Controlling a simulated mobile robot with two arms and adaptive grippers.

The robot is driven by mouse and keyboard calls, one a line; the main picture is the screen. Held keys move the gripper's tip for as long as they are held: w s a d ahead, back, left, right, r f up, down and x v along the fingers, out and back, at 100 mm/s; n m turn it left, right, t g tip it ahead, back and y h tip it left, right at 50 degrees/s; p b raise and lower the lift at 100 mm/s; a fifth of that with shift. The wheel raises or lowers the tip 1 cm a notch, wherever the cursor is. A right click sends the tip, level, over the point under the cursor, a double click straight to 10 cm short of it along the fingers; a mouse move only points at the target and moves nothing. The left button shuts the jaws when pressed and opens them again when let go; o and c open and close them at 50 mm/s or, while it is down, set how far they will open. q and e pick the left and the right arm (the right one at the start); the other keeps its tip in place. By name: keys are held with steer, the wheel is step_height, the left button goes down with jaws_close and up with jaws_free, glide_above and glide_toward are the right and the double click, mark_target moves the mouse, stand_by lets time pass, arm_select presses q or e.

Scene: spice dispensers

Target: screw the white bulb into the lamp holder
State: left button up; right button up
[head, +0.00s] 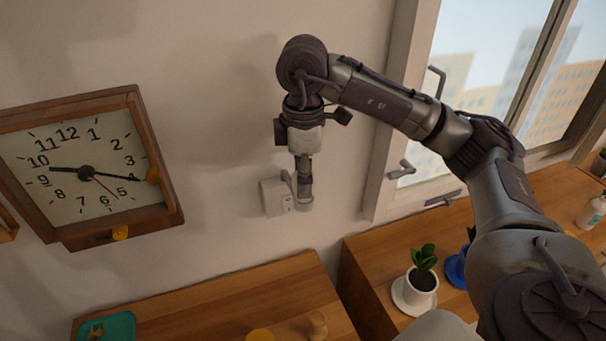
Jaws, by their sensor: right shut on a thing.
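The white lamp holder (275,198) is fixed to the wall near the middle of the head view, with a small socket (304,203) standing out at its right. My right gripper (303,180) points down right above this socket and is shut on the white bulb. The fingers hide almost all of the bulb, so I cannot tell whether it touches the socket or how far it sits in it. My left gripper is not in view.
A wooden wall clock (85,172) hangs at the left. A window (425,90) with handles is at the right. Below are wooden counters (230,300), a potted plant (420,280), a small wooden knob (317,325) and a green tray (118,325). The wall around the holder is clear.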

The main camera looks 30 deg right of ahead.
steer(key=o, duration=1)
